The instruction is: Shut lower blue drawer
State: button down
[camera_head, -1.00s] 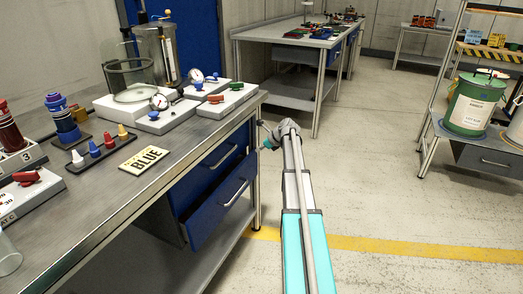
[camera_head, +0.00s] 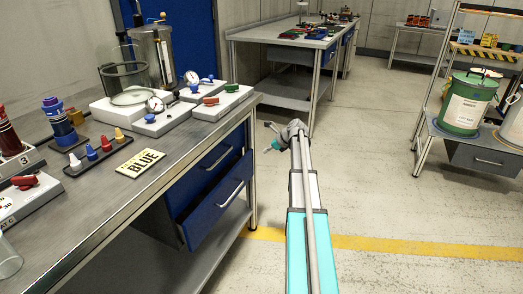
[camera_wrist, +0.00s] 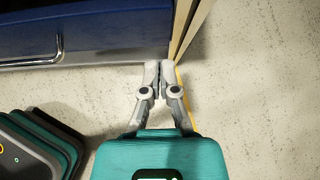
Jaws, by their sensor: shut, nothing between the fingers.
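The lower blue drawer (camera_head: 214,212) sits under the left workbench and stands pulled out, its silver handle (camera_head: 231,193) facing right. A blue front with a metal handle (camera_wrist: 58,45) also fills the upper left of the wrist view; I cannot tell for certain which drawer it is. My gripper (camera_head: 269,134) is to the right of the bench, in free air over the aisle and apart from the drawer. In the wrist view my gripper (camera_wrist: 160,66) has its fingers together with nothing between them, to the right of the handle and beside the bench leg.
The upper blue drawer (camera_head: 220,156) is above the lower one and looks shut. A green drum (camera_head: 464,104) stands on a rack at right. The aisle floor (camera_head: 400,190) is clear.

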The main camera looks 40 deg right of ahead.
jog(key=p+v, duration=0.5)
jog(key=v, duration=0.3)
jog(key=shift+a, duration=0.1)
